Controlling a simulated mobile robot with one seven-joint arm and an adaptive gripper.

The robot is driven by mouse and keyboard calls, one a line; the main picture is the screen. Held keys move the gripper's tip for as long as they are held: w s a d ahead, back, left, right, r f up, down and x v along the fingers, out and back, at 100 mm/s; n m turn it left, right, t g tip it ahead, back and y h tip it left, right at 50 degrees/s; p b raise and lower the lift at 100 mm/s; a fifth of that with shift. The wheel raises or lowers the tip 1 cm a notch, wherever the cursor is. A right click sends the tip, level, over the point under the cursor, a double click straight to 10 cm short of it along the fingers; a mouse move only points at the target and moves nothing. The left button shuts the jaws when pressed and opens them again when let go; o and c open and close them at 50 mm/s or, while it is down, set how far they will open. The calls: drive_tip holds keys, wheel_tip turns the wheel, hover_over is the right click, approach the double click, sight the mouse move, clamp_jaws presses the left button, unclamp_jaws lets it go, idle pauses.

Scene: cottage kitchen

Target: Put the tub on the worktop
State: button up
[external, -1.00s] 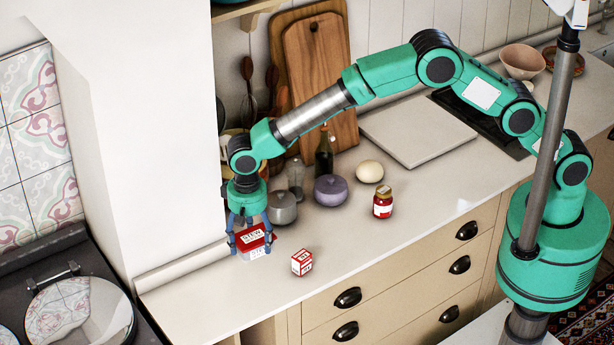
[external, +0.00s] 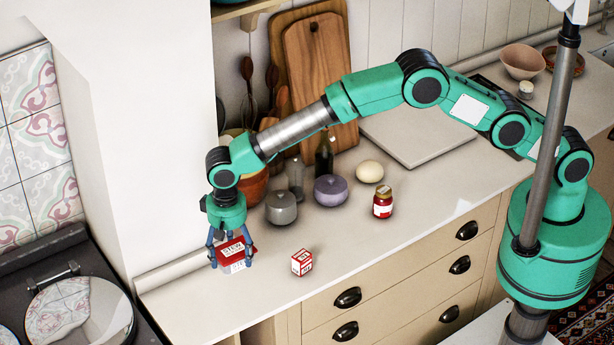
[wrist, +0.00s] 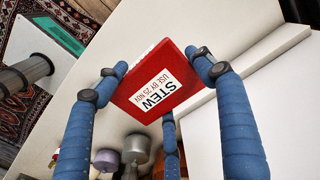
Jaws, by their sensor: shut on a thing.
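The tub (external: 236,256) has a red lid with a white label reading STEW and a pale body. My gripper (external: 231,254) is shut on it at the left end of the worktop (external: 205,306). In the wrist view the tub's red lid (wrist: 160,80) sits between the blue fingers of my gripper (wrist: 155,78), with its label facing the camera. I cannot tell whether the tub's underside touches the worktop or is slightly above it.
A small red and white box (external: 301,262) stands right of the tub. A grey pot (external: 281,208), a purple pot (external: 330,190), a red jar (external: 383,203) and an egg-shaped thing (external: 369,171) stand farther back. The front left worktop is clear.

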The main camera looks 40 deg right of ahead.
drive_tip(key=shift+f, duration=3.1)
drive_tip(key=shift+f, duration=0.1)
drive_tip(key=shift+f, duration=1.75)
drive_tip(key=shift+f, duration=0.15)
drive_tip(key=o, duration=1.4)
wheel_tip(320, 180, up, 12)
drive_tip(key=shift+r, duration=0.1)
